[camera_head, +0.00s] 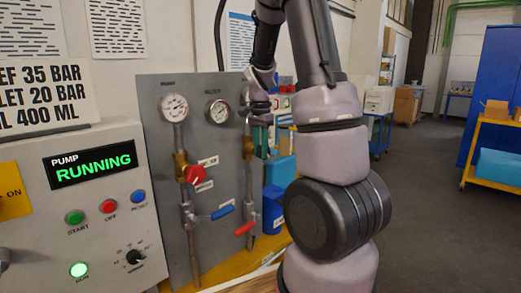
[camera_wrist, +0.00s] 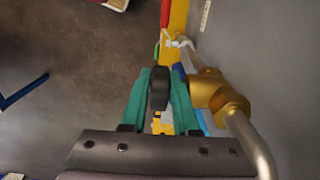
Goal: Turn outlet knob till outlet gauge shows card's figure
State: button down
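In the wrist view, a black round knob (camera_wrist: 158,88) sits on a brass valve body (camera_wrist: 217,97) on a pipe. My gripper (camera_wrist: 160,78) has green fingers on both sides of this knob, seemingly against it. In the head view, my gripper (camera_head: 263,138) is at the brass valve (camera_head: 248,146) on the right pipe; its fingertips and the knob are hard to make out. The card (camera_head: 40,97) reads "...LET 20 BAR", its left edge cut off. A gauge at the top of the right pipe is mostly hidden by my arm.
The grey panel (camera_head: 160,215) carries a pump gauge (camera_head: 174,107), a second gauge (camera_head: 218,112), a red knob (camera_head: 193,173), a blue lever (camera_head: 222,211) and a red lever (camera_head: 245,229). The control box display (camera_head: 93,165) reads "PUMP RUNNING". Open floor (camera_head: 430,200) lies at right.

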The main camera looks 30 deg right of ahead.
jog(key=shift+d+g+y, duration=0.3)
jog(key=shift+g+y, duration=0.1)
jog(key=shift+y, duration=0.5)
jog(key=shift+w+r+g+y, duration=0.1)
jog(key=shift+r+g+y, duration=0.1)
jog(key=shift+y, duration=0.5)
jog(key=shift+r+g+y, duration=0.1)
jog(key=shift+g+y, duration=0.1)
jog(key=shift+y, duration=0.5)
jog(key=c, duration=0.9)
grip_release()
jog(key=shift+d, duration=0.1)
jog(key=shift+c, duration=0.2)
jog(key=v, duration=1)
jog(key=shift+r, duration=0.35)
jog(key=shift+d, duration=0.1)
